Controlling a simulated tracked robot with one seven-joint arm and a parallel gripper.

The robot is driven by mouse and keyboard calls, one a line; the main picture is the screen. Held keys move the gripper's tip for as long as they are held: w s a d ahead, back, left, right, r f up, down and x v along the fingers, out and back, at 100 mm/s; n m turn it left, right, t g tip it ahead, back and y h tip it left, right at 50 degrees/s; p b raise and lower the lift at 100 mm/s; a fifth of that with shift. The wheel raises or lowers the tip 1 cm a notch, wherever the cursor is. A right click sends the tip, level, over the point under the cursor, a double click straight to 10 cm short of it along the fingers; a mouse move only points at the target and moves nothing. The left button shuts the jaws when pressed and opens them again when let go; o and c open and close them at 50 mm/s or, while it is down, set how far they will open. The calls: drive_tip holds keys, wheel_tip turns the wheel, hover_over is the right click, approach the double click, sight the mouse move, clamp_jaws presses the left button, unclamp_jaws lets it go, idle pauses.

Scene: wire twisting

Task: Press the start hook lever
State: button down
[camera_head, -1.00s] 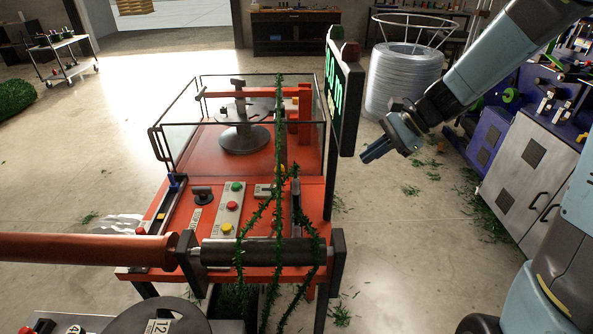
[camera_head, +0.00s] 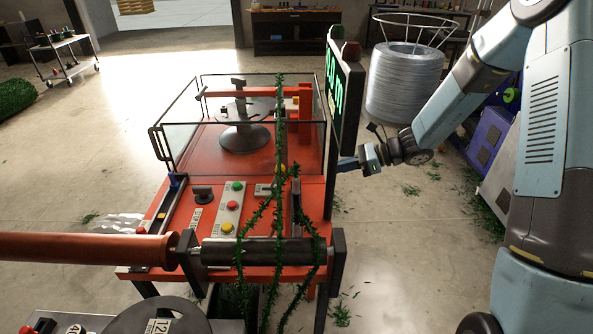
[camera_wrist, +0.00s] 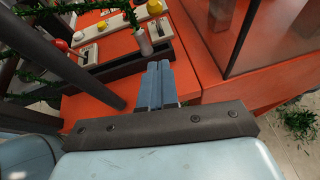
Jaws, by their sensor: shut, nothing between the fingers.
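The orange machine (camera_head: 190,245) carries a control panel (camera_head: 230,208) with coloured buttons, a black knob (camera_head: 202,193) and a dark upright piece (camera_head: 296,200) near its right side. None is clearly readable as the start hook lever. My gripper (camera_head: 341,166) is at the right side of the machine, beside the screen post, its fingertips partly at the post's edge. In the wrist view my gripper (camera_wrist: 158,75) has its fingers together and empty, over the orange deck. A grey upright peg (camera_wrist: 143,42) stands just beyond the fingertips, apart from them in the picture.
A black screen (camera_head: 343,95) with green text stands on the machine's right edge. Green garland wire (camera_head: 279,130) hangs down over the deck and roller (camera_head: 265,252). A glass-walled enclosure (camera_head: 190,125) covers the rear.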

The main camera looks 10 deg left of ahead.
drive_tip(key=shift+a, duration=0.1)
drive_tip(key=x, duration=1)
drive_tip(key=shift+a+f, duration=0.1)
drive_tip(key=shift+s+a+r, duration=0.1)
drive_tip(key=shift+a+r, duration=0.2)
drive_tip(key=shift+a, duration=0.2)
drive_tip(key=shift+a+r, duration=0.3)
drive_tip(key=shift+a, duration=0.25)
drive_tip(key=shift+a+r, duration=0.25)
drive_tip(key=shift+a, duration=0.4)
drive_tip(key=shift+d, duration=0.1)
